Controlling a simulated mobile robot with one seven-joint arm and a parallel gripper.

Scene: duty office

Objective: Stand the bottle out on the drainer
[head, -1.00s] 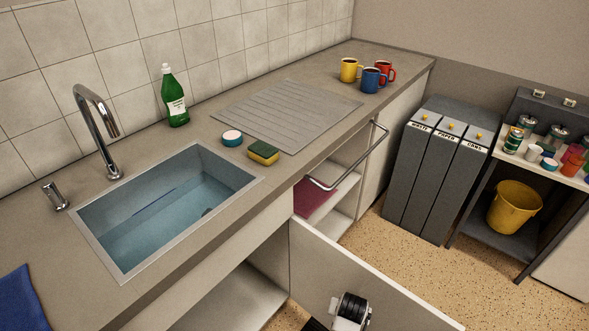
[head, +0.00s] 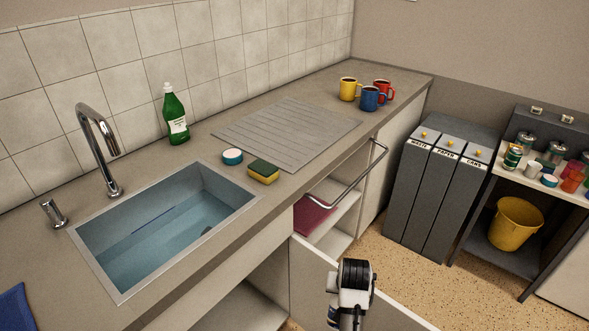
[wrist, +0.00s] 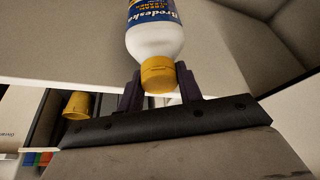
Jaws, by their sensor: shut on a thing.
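A white bottle (wrist: 155,38) with a yellow cap and a blue label fills the top middle of the wrist view. My gripper (wrist: 159,82) is shut on it, one dark finger on each side near the cap. The far end of the bottle is cut off by the frame. In the head view my arm is at the bottom, in front of the open cupboard door; I cannot make out the fingers there. The grey ribbed drainer (head: 287,135) lies on the counter right of the sink, and its top is bare.
A sponge (head: 263,172) and a round teal-and-white tub (head: 232,157) sit between sink (head: 160,230) and drainer. A green bottle (head: 175,115) stands by the tiles. Several mugs (head: 370,98) stand beyond the drainer. The open cupboard door (head: 315,278) and a rail (head: 362,178) stick out in front.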

